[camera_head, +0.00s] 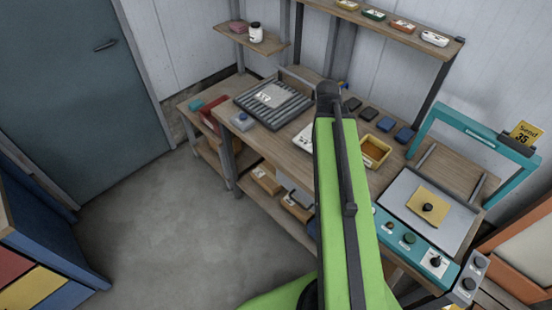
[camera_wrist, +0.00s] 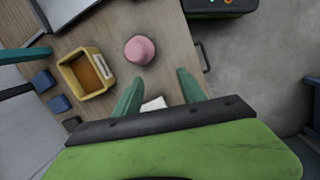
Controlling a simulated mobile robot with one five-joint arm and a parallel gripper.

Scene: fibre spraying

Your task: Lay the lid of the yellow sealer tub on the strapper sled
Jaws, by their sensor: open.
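The yellow sealer tub (camera_head: 375,151) stands uncovered on the bench, right of my arm, with brown-orange inside. It also shows in the wrist view (camera_wrist: 64,67), left of my gripper. The yellow square lid (camera_head: 417,202) with a black knob lies flat on the grey plate (camera_head: 455,218) of the teal-framed strapper, which looks like the sled. My gripper (camera_wrist: 157,77) is open and empty over the bench, apart from the tub and lid. In the head view my arm hides it.
A pink round object (camera_wrist: 140,50) stands just beyond my fingertips. Blue blocks (camera_head: 404,135) lie behind the tub. The teal arch (camera_head: 470,125) rises over the strapper's back. A ribbed grey rack (camera_head: 273,100) sits at left. A shelf (camera_head: 380,20) runs above the bench.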

